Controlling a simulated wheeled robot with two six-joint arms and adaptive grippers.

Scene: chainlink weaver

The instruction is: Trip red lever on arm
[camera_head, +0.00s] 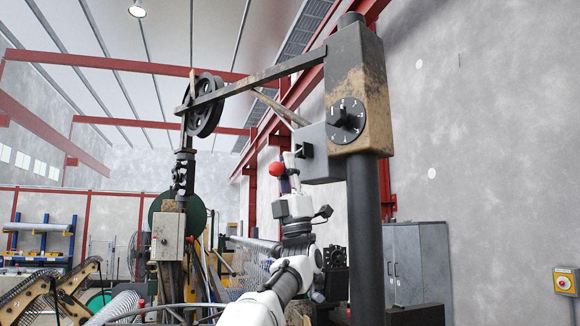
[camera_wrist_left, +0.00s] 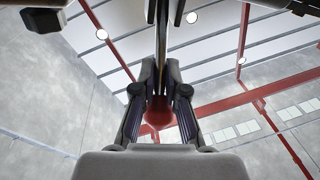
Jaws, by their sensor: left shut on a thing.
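The red lever's round knob (camera_head: 277,169) shows in the head view beside a grey box on the overhead arm (camera_head: 265,76) of the machine. My left gripper (camera_head: 291,182) reaches up from below, right at the knob. In the left wrist view the red knob (camera_wrist_left: 158,116) sits between the two fingers of my left gripper (camera_wrist_left: 160,72), which are closed in on the lever. A dark bar runs up between the fingertips. The lever's pivot is hidden behind the gripper and box. My right gripper is not in view.
A thick dark post (camera_head: 367,240) with a numbered dial (camera_head: 347,121) stands close to the right of my left arm. A pulley wheel (camera_head: 205,105) hangs at the arm's far end. Grey cabinets (camera_head: 418,263) stand behind the post. Open air lies left of the gripper.

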